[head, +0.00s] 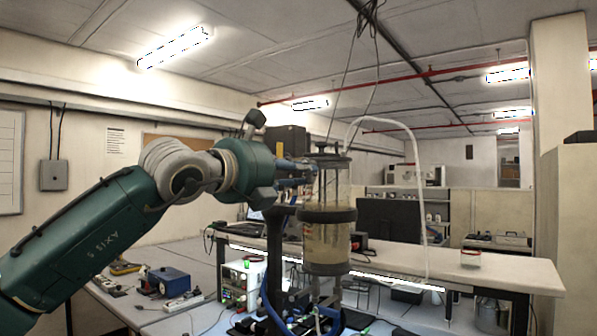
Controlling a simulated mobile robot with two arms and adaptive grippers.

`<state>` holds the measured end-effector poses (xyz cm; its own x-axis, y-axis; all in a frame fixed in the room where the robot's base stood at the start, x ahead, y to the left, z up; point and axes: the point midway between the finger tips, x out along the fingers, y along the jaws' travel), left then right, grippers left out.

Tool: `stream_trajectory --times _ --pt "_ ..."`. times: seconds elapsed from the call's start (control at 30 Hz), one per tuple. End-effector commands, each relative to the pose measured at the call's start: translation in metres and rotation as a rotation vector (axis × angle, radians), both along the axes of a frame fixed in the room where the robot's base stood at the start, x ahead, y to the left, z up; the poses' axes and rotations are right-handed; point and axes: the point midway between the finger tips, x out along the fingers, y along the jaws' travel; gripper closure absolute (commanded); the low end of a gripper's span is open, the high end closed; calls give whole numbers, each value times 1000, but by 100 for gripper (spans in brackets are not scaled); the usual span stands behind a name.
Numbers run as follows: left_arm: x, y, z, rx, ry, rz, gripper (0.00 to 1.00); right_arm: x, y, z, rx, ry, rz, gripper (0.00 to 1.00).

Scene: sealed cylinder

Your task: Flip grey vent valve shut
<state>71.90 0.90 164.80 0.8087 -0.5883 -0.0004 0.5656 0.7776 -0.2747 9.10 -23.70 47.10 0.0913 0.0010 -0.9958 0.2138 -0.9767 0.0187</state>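The sealed cylinder (328,238) stands upright in the middle of the head view. It is clear, with dark bands around it, and holds cloudy, yellowish contents. Small grey fittings (322,147) sit on its top cap; I cannot tell which of them is the vent valve. My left arm comes in from the left, and my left gripper (296,168) is beside the cylinder's top, just below the cap. Its fingers are small and partly merge with the fittings, so contact and opening are unclear. My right gripper is not in view.
A pale tube (412,135) arches from the cylinder's top to the right and down. Cables hang from the ceiling above it. A dark post (275,250) stands left of the cylinder. Benches behind carry a white instrument (243,280), a blue box (168,280) and a monitor (389,219).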

Motion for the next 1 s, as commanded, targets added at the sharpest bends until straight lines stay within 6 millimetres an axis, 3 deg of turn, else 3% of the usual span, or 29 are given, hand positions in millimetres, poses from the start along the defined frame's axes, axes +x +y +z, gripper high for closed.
stream_trajectory --times 0.07,0.23,0.5,0.97,1.0 --pt "0 0 0 0 0 0 100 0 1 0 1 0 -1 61" --pt "0 0 -1 7 -5 0 100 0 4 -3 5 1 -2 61" --pt "2 3 -3 160 -118 0 100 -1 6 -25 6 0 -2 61" --pt "3 4 1 240 -174 1 100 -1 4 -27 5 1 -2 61" --pt "3 4 1 240 -174 1 75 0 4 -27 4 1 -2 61"
